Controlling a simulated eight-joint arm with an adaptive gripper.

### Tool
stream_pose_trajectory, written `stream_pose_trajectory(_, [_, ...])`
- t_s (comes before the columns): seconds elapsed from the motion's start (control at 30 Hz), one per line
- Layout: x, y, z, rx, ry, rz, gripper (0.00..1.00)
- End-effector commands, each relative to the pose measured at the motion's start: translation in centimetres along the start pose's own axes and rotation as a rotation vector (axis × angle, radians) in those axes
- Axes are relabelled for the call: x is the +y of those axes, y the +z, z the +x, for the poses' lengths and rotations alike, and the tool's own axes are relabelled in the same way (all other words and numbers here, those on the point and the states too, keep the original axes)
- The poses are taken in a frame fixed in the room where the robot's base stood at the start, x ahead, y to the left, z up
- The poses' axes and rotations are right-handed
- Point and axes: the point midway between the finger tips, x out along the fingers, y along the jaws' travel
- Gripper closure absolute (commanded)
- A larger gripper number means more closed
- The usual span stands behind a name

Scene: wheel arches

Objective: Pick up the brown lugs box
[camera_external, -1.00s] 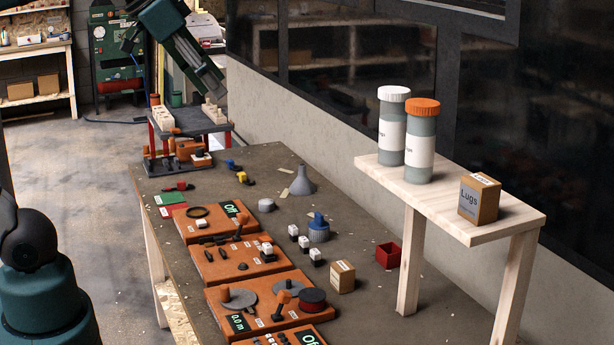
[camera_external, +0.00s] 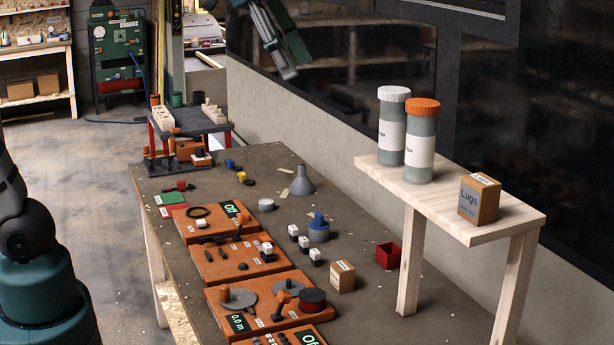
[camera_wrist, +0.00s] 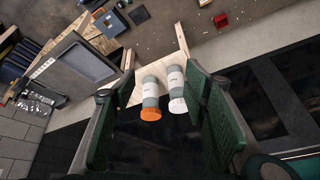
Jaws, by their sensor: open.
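The brown Lugs box (camera_external: 478,200) stands upright near the front right end of the raised wooden shelf (camera_external: 450,206). I cannot make it out in the wrist view. My gripper (camera_external: 284,66) is at the top of the external view, in front of the dark panels, far from the box and to its upper left. In the wrist view my gripper (camera_wrist: 160,88) is open, with green pads wide apart and nothing between them nearby. The shelf shows beyond them, partly hidden by the fingers.
An orange-lidded bottle (camera_external: 421,142) and a white-lidded bottle (camera_external: 392,126) stand on the shelf left of the box. Below are a smaller cardboard box (camera_external: 342,277), a red bin (camera_external: 388,256) and orange panels (camera_external: 240,262) on the table. A dark wall runs behind the shelf.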

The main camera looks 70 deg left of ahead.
Motion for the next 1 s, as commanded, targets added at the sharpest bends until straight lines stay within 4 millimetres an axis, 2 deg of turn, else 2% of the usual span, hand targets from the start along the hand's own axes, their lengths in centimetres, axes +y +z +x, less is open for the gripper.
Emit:
stream_pose_trajectory(0.03, [0.2,-1.2,0.2,-0.005,0.012,0.026,0.55])
stream_pose_trajectory(0.4, [2.3,-8.3,3.2,-0.035,0.113,0.228,0.55])
stream_pose_trajectory(1.0, [7.5,-18.7,9.8,-0.053,0.283,0.559,0.55])
